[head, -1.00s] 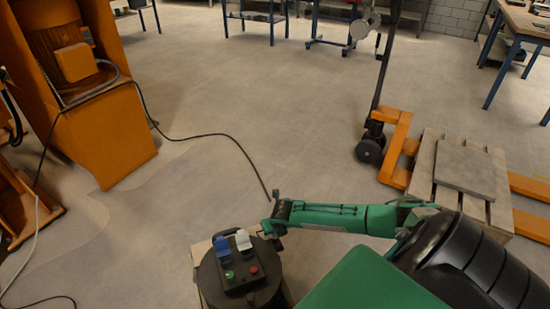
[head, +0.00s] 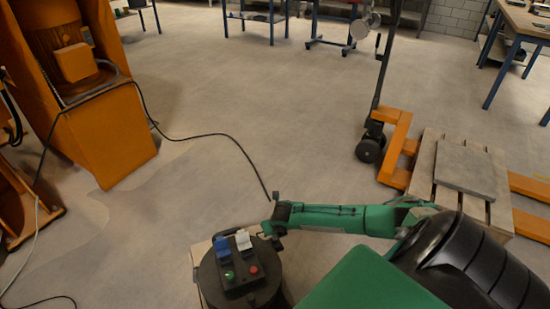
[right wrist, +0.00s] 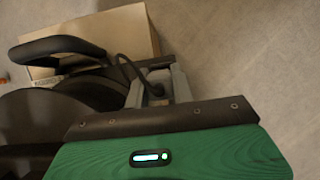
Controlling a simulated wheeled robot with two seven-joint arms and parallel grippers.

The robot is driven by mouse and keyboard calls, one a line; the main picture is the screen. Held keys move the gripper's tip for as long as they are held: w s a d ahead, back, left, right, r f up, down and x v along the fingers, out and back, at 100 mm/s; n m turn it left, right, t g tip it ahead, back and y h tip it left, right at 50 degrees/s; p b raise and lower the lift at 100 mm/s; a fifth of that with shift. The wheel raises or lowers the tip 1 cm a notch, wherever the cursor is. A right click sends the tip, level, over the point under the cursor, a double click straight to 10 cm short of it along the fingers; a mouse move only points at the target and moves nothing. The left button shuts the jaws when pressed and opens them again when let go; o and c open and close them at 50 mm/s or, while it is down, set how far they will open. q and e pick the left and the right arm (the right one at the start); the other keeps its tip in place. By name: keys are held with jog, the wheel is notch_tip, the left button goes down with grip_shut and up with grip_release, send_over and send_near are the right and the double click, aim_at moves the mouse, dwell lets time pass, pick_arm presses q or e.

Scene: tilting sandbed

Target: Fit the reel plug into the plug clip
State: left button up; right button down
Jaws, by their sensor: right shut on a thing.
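The reel (head: 228,283) is a black drum at the bottom of the head view. Its top box carries a blue socket cover (head: 221,246), a white one (head: 243,240), and a green and a red button. My right gripper (head: 274,232) is beside the reel's upper right edge. In the right wrist view its grey jaws (right wrist: 180,84) are shut on the reel plug, at the end of a looped black cable (right wrist: 133,68). The plug body is mostly hidden. I cannot make out the plug clip. My left gripper is out of view.
A black handle (right wrist: 58,46) stands left of the jaws. A black cable (head: 215,135) runs over the floor from the orange machine (head: 105,135). A pallet (head: 480,205) and an orange pallet truck (head: 396,148) stand right. Mid-floor is clear.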

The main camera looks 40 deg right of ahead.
jog(key=shift+f, duration=0.4)
jog(key=shift+p, duration=0.8)
dwell(1.4)
jog(key=shift+f+b, duration=0.5)
jog(key=shift+f, duration=0.45)
jog(key=shift+r, duration=0.2)
jog(key=shift+r+p, duration=0.5)
jog(key=shift+p, duration=0.35)
jog(key=shift+p, duration=0.6)
dwell(1.2)
jog(key=shift+f+b, duration=0.5)
jog(key=shift+f, duration=0.2)
